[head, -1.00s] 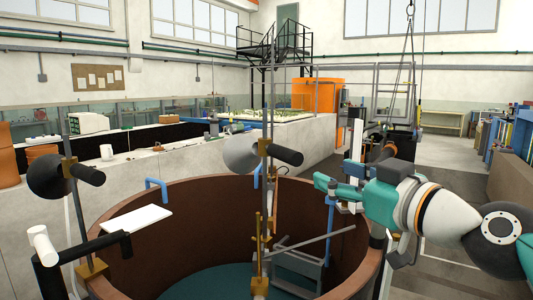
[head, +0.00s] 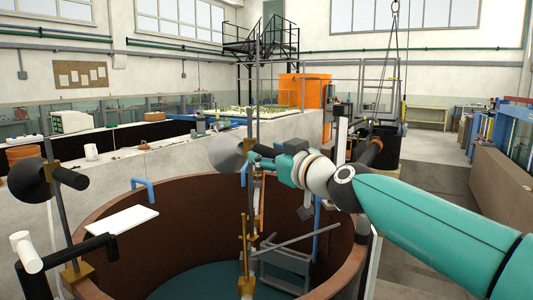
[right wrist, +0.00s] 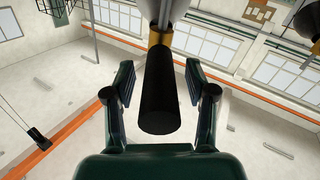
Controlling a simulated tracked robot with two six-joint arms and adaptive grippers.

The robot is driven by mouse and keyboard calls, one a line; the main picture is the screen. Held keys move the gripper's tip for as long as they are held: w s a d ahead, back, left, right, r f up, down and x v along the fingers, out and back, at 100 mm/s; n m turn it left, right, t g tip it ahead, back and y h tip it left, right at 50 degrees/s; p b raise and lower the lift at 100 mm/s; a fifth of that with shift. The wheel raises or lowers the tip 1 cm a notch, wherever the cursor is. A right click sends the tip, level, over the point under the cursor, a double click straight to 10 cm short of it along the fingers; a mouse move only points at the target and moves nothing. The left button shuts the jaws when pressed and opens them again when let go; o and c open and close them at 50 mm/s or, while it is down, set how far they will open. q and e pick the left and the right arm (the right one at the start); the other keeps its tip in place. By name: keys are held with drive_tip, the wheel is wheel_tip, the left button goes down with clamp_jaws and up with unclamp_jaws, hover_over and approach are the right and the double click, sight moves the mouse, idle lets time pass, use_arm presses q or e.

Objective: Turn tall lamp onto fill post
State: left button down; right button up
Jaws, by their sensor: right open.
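The tall lamp has a grey cone shade (head: 225,155) on an upright pole (head: 255,110) in the middle of the head view. My right gripper (head: 261,158) is at its back end and hides its black handle there. In the right wrist view the black handle (right wrist: 158,100) lies between the fingers of the open right gripper (right wrist: 160,82), with a gap on each side. A brass collar (right wrist: 159,38) and part of the shade (right wrist: 164,8) show beyond it. Brass-coloured posts (head: 243,235) stand below the lamp; I cannot tell which is the fill post. My left gripper is out of view.
A second, lower lamp (head: 30,180) stands at the left. The round brown tank (head: 180,215) is below, with a white board (head: 122,220) on its rim and a grey step frame (head: 285,262) inside. A blue handle (head: 142,184) is on the rim.

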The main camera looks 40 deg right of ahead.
drive_tip(key=shift+w, duration=0.35)
drive_tip(key=shift+c, duration=0.2)
clamp_jaws()
